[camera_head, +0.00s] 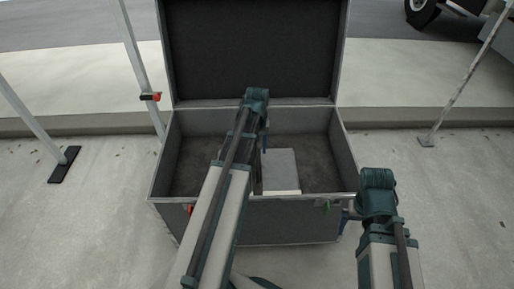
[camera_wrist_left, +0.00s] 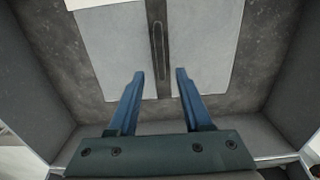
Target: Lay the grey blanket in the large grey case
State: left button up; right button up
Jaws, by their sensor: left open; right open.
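The large grey case (camera_head: 245,225) stands open, its dark lid raised at the back. Inside lies the grey blanket (camera_head: 280,165), flat and pale, partly hidden by my left arm in the head view. In the left wrist view the blanket (camera_wrist_left: 200,45) shows as pale grey areas on both sides of a dark strip; I cannot tell whether it is one piece. My left gripper (camera_wrist_left: 160,74) is open, pointing down over the dark strip, with nothing between its fingers. My right gripper (camera_head: 343,226) is open, outside the case by its front right corner, mostly hidden by its wrist.
A pole with a red clamp (camera_head: 150,97) stands left of the case, and another pole (camera_head: 465,75) stands to the right. A kerb (camera_head: 420,120) runs behind. A vehicle wheel (camera_head: 423,10) shows at the top right.

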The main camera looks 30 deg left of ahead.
pick_arm(q)
jog(key=shift+r+p, duration=0.4)
jog(key=shift+r, duration=0.45)
pick_arm(e)
jog(key=shift+r, duration=0.85)
pick_arm(q)
jog(key=s+d+m, duration=0.5)
jog(key=s+d, duration=0.2)
jog(key=d, duration=0.7)
jog(key=s+d+m+y, duration=0.1)
jog(key=s+d+m, duration=0.4)
jog(key=d, duration=0.9)
jog(key=shift+s+d, duration=0.25)
jog(key=shift+s, duration=0.65)
jog(key=shift+r, duration=0.1)
notch_tip(320, 180, up, 28)
jog(key=p, duration=2.8)
pick_arm(e)
notch_tip(320, 180, up, 28)
jog(key=shift+a, duration=0.1)
jog(key=shift+c, duration=0.2)
